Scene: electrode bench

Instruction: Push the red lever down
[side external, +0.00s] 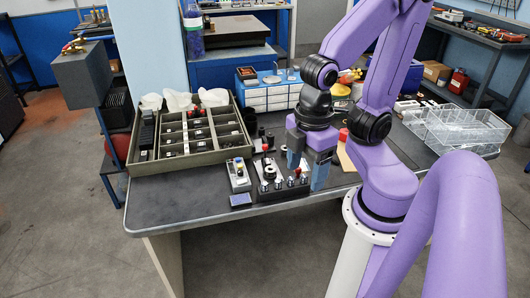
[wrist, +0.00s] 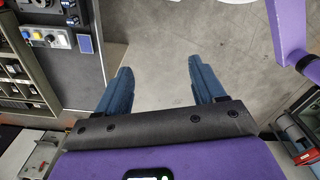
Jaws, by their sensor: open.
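A black panel (side external: 277,184) with several knobs and silver-and-black fittings stands near the front edge of the bench. A small red spot (side external: 298,172) shows on it beside my gripper; I cannot tell whether this is the red lever. Another red-topped piece (side external: 344,134) stands just right of and behind my gripper. My gripper (side external: 307,170) is above the panel's right side, fingers pointing down, open and empty; contact cannot be told. In the wrist view my gripper (wrist: 162,85) has its two blue fingers wide apart with only floor between them. No red lever is visible there.
A grey-green compartment tray (side external: 190,165) lies left on the bench (side external: 180,203). A grey control box (side external: 238,175) and blue plate (side external: 240,199) sit left of the panel. White-and-blue drawers (side external: 268,98) stand behind, clear bins (side external: 465,128) at right. The bench's left front is clear.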

